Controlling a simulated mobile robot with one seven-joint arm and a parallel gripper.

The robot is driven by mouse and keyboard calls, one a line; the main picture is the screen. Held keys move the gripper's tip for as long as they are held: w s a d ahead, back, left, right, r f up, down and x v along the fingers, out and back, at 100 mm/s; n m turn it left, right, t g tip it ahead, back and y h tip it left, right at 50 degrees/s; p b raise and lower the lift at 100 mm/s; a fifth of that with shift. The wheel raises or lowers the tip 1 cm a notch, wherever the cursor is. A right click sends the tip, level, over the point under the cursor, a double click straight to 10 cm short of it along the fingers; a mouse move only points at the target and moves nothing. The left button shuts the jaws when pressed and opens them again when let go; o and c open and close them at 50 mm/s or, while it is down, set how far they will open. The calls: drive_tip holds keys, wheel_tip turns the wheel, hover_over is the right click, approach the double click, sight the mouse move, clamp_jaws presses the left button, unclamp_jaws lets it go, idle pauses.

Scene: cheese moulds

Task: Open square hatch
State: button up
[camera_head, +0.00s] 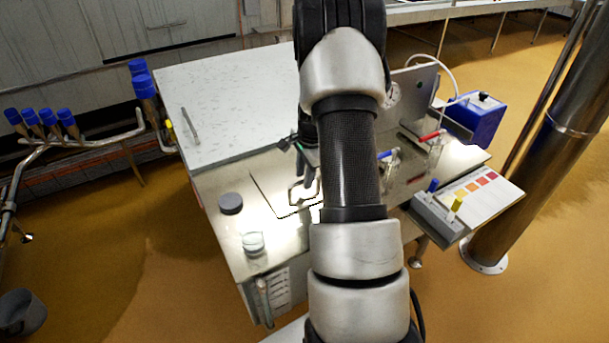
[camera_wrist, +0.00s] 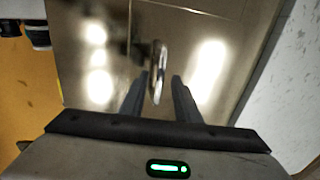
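The square hatch (camera_head: 270,187) is a flat steel panel in the bench top, marked off by a thin dark outline; it looks closed and level with the top. It also shows in the wrist view (camera_wrist: 185,25). Its looped metal handle (camera_wrist: 157,65) stands up from the panel. My gripper (camera_wrist: 160,75) is open, with one finger on each side of the handle's near end. Gaps show between the fingers and the handle. In the head view my gripper (camera_head: 306,172) is over the hatch by the handle, and my arm hides the hatch's right part.
A large pale lid (camera_head: 235,95) with a bar handle covers the back left of the bench. A dark round pot (camera_head: 231,203) and a clear jar (camera_head: 253,243) stand left of the hatch. Red- and blue-handled clamps (camera_head: 432,136) are at the right.

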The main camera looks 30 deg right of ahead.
clamp_jaws()
drive_tip(key=shift+r, duration=0.1)
